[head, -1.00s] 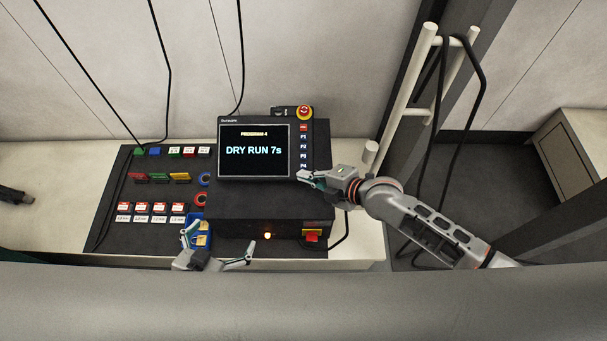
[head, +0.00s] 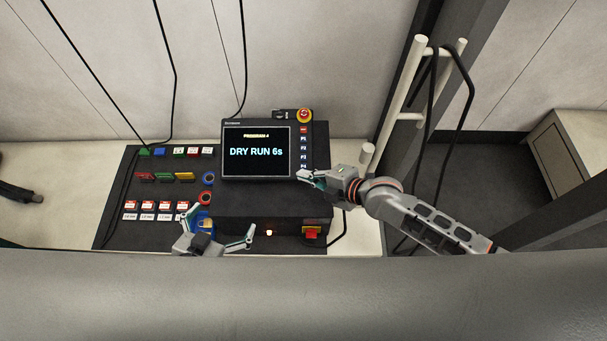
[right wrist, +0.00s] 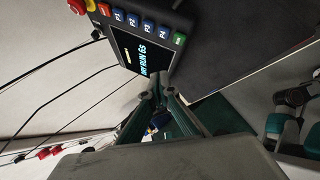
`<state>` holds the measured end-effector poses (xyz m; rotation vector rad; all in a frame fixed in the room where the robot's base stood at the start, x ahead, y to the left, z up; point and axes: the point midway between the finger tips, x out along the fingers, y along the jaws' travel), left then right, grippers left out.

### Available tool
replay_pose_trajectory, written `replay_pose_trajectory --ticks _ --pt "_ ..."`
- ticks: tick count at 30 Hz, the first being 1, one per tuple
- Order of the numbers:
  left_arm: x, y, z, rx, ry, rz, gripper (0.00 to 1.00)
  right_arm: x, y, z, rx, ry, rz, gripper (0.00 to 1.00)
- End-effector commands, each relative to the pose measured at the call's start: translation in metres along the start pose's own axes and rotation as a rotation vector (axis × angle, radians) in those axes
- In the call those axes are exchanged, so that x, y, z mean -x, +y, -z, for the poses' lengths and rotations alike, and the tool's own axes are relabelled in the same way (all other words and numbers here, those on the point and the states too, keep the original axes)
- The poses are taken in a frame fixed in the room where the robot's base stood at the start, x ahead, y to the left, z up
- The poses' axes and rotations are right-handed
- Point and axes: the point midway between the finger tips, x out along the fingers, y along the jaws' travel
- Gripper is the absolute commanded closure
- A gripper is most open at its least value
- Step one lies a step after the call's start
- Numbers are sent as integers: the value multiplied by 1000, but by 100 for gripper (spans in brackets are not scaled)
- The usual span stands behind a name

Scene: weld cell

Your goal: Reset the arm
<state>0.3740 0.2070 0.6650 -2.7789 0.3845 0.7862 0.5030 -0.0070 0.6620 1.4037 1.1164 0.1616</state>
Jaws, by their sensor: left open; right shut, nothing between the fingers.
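The control pendant (head: 257,151) stands on the black box; its screen reads "PROGRAM 4" and "DRY RUN 6s". Its side keys (head: 303,147), P1 and others, run down the right edge below a red emergency stop (head: 304,115). They also show in the right wrist view (right wrist: 133,22). My right gripper (head: 304,177) is shut and empty, close to the pendant's lower right corner; I cannot tell whether it touches. In the right wrist view its fingertips (right wrist: 153,97) are together below the screen.
Rows of coloured blocks and labelled red-and-white items (head: 149,206) lie on the dark mat at left. A lit lamp (head: 269,232) and a red switch (head: 310,232) are on the box front. A white rail post (head: 405,95) with hanging cables stands at right.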

Motion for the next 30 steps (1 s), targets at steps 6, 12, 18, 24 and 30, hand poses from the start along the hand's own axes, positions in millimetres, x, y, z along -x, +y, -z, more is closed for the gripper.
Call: replay_pose_trajectory --ticks 6,12,18,24,30 --pt "0 1 -3 0 -5 -1 0 0 0 0 0 0 0 100" --pt "0 1 -3 0 -5 -1 0 0 0 0 0 0 0 100" --pt "0 0 -2 0 -3 -1 0 1 -2 4 -37 -2 -7 100" --pt "0 1 0 5 0 -1 0 19 -12 21 -358 -43 -72 100" --pt "-1 4 -8 13 -11 -8 0 64 -40 12 -828 -156 -182 100"
